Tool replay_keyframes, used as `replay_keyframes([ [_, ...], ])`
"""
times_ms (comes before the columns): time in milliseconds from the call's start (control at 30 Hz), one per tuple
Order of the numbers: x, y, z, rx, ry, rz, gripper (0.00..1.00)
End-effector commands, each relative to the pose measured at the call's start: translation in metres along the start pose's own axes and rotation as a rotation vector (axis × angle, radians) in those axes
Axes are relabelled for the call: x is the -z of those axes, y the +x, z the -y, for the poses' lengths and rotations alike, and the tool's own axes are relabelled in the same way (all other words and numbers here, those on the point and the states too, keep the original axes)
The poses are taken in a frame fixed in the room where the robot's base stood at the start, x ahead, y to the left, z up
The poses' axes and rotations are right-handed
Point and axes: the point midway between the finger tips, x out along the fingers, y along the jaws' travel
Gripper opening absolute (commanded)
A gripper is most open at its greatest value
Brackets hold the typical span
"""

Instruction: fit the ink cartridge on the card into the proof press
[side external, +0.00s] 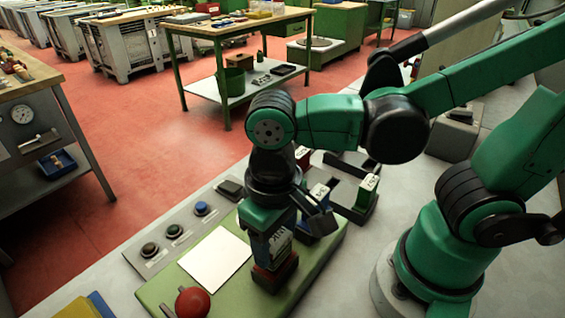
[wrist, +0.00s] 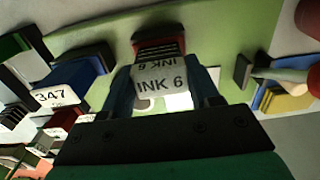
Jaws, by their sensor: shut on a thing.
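My gripper (side external: 277,238) is shut on the ink cartridge, whose pale label reading INK 6 (wrist: 160,84) faces the wrist camera between the fingers (wrist: 163,95). In the side view the cartridge's label (side external: 280,244) partly shows below my gripper. A dark red block (side external: 274,273) with a ridged dark face (wrist: 158,46) is directly under the fingers; I cannot tell whether it is part of the cartridge or a seat under it. The white card (side external: 215,261) lies bare on the green plate (side external: 322,258), left of my gripper. I cannot tell which part is the proof press.
Labelled blue (wrist: 78,76) and green (side external: 361,207) blocks stand behind my gripper. A red ball knob (side external: 193,302) is at the plate's front. A grey strip with several buttons (side external: 174,231) runs along the left. Yellow and blue items (side external: 88,306) lie at the front left corner.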

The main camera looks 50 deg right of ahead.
Motion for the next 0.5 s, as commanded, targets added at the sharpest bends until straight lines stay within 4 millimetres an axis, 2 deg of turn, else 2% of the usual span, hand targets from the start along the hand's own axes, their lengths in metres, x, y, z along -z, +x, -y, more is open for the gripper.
replay_keyframes([
  [100, 0.0000, 0.0018, 0.0000, 0.000, 0.000, 0.000, 0.01],
  [133, 0.0000, 0.0018, 0.0000, 0.000, 0.000, 0.000, 0.60],
  [233, 0.0000, 0.0016, 0.0000, 0.000, 0.000, 0.000, 0.89],
  [267, 0.0000, 0.0016, 0.0000, 0.000, 0.000, 0.000, 0.91],
  [500, 0.0000, 0.0016, 0.0000, 0.000, 0.000, 0.000, 0.91],
])
